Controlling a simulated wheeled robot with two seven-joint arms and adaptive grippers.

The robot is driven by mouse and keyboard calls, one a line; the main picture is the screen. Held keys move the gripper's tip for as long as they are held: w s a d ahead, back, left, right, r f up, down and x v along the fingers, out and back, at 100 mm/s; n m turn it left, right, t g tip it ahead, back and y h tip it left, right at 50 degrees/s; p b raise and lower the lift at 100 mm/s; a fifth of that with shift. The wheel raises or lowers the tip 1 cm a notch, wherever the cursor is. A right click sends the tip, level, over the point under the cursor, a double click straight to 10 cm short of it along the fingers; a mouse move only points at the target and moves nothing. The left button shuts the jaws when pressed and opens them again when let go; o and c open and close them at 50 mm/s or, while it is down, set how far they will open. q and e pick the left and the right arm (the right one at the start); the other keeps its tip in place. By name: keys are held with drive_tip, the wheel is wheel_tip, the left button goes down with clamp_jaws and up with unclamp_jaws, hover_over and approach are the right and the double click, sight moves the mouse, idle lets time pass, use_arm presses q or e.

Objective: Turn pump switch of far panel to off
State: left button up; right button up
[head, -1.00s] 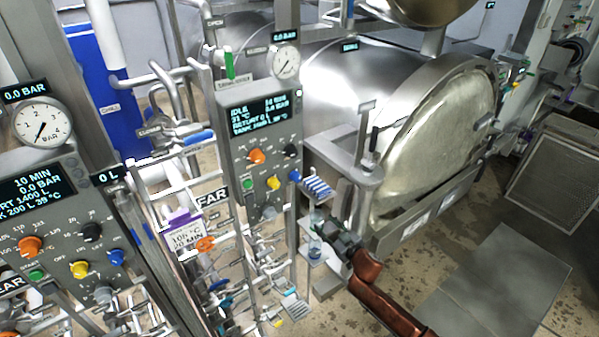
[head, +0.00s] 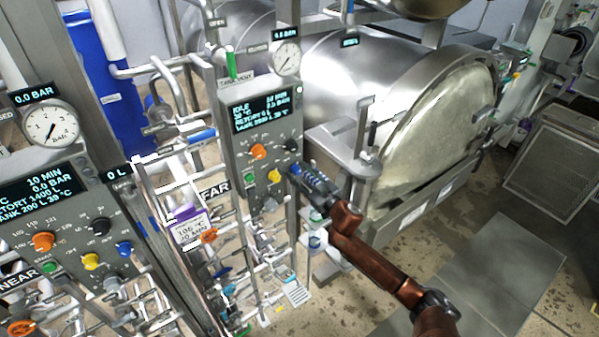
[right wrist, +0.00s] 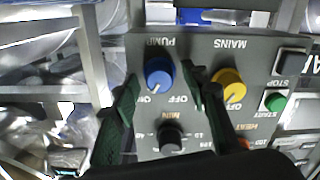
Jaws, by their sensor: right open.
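The far panel (head: 240,146) is a grey box with a dark display and several coloured knobs. Its pump switch is a blue knob, seen in the right wrist view (right wrist: 159,74) below an upside-down PUMP label. ON and OFF marks are beside it; I cannot tell clearly which one it points at. My right gripper (head: 303,174) is at the panel's lower right corner and largely hides this knob in the head view. In the right wrist view its open green-black fingers (right wrist: 163,80) stand on either side of the blue knob, with gaps visible. My left gripper is not in view.
On the far panel, a yellow knob (right wrist: 228,88) sits just beside the right finger in the wrist view, and a black knob (right wrist: 171,137) is close by. The near panel (head: 65,215) stands at left. Pipes crowd below. The steel retort (head: 340,75) stands behind.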

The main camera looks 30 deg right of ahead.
drive_tip(key=shift+w, duration=0.15)
drive_tip(key=shift+c, duration=0.5)
clamp_jaws()
drive_tip(key=shift+n, duration=0.4)
drive_tip(key=n, duration=1.1)
drive_tip(key=shift+b, duration=0.35)
drive_tip(key=shift+n, duration=0.3)
drive_tip(key=shift+f, duration=0.1)
